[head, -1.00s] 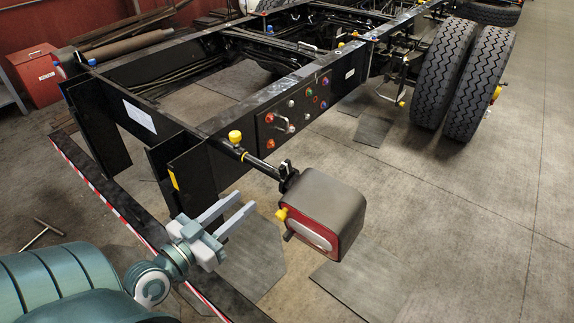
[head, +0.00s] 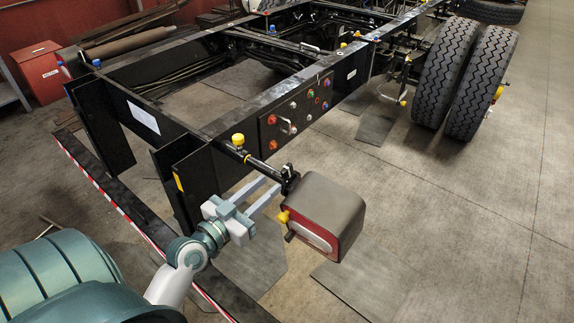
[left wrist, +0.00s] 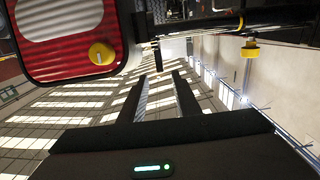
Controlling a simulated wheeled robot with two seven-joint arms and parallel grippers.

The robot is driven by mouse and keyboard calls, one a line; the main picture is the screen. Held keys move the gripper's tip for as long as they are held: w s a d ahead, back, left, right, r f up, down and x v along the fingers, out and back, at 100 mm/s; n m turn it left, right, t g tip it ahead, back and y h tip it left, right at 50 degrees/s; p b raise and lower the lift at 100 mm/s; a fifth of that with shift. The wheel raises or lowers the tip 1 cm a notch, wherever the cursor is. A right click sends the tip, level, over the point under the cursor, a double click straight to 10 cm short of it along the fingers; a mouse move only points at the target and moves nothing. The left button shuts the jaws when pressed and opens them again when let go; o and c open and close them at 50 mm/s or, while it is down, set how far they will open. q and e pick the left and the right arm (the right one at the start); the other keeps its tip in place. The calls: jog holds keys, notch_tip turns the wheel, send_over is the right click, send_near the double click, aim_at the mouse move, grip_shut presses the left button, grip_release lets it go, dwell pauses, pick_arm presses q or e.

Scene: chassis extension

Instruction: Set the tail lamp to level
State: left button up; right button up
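The tail lamp (head: 323,217) is a dark grey box with a red-edged face (head: 310,234), hung on a black bar at the chassis corner. It looks tilted, its face turned toward the lower left. A yellow knob (head: 283,217) is on its face; knob (left wrist: 101,54) and lamp (left wrist: 70,30) also show in the left wrist view. My left gripper (head: 272,186) is open, its two fingers pointing at the black bracket (head: 290,180) beside the lamp. In the left wrist view the fingers (left wrist: 160,85) are apart with nothing held between them. My right gripper is not in view.
A yellow knob (head: 238,140) sits on the bar near the chassis frame (head: 190,150). A panel with coloured fittings (head: 296,106) is on the frame side. A red-and-white striped bar (head: 110,206) runs below left. Floor right of the lamp is clear.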

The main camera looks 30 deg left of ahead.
aim_at(281, 173)
pick_arm(q)
jog(key=w, duration=0.2)
jog(key=w+p, duration=0.1)
jog(key=w, duration=0.2)
jog(key=w+p, duration=0.1)
jog(key=w, duration=0.1)
jog(key=shift+w+d+r, duration=0.1)
jog(key=shift+w+d, duration=0.2)
jog(key=shift+w, duration=0.05)
jog(key=shift+w+d, duration=0.1)
jog(key=shift+w, duration=0.7)
jog(key=shift+c, duration=0.6)
jog(key=shift+p, duration=0.3)
grip_shut()
